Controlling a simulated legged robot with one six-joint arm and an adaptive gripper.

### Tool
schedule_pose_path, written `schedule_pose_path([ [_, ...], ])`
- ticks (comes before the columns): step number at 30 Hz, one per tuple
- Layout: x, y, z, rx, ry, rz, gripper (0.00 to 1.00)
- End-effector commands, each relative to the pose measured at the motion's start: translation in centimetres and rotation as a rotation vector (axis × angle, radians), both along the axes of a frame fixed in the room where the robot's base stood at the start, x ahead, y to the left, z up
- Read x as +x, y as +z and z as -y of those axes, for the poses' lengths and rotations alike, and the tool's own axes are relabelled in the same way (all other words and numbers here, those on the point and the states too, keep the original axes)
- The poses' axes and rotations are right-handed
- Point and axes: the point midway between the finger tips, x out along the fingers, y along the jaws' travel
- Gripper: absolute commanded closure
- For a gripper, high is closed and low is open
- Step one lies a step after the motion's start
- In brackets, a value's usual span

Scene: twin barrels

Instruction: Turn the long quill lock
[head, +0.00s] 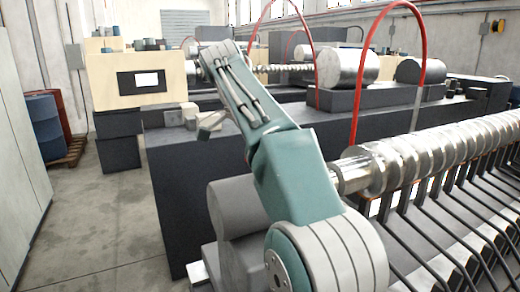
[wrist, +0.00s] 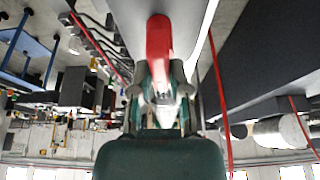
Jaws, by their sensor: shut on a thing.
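In the wrist view a red, rounded bar-like part (wrist: 159,45), which looks like the long quill lock, stands out from a grey surface. My gripper (wrist: 161,75) is shut on its near end, with one grey finger on each side. The red part's far end meets the grey surface near the top of the picture. In the head view my teal and grey arm reaches up and away. I cannot make out the gripper or the red part there.
The wrist picture appears upside down. Thin red hoses (wrist: 220,95) hang close by at the right. In the head view, a large ribbed metal shaft (head: 430,150) lies right of my arm. A dark machine bed (head: 175,190) stands behind it. Open floor (head: 90,235) lies at the left.

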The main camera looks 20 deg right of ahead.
Motion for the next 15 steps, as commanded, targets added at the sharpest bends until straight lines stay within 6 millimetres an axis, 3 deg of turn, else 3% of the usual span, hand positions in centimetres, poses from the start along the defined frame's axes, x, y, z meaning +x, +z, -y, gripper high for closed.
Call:
schedule_pose_path([
  [14,0.14,-0.20,-0.19,0.004,-0.011,-0.002,1.00],
  [15,0.14,-0.20,-0.19,0.004,-0.011,-0.002,0.68],
])
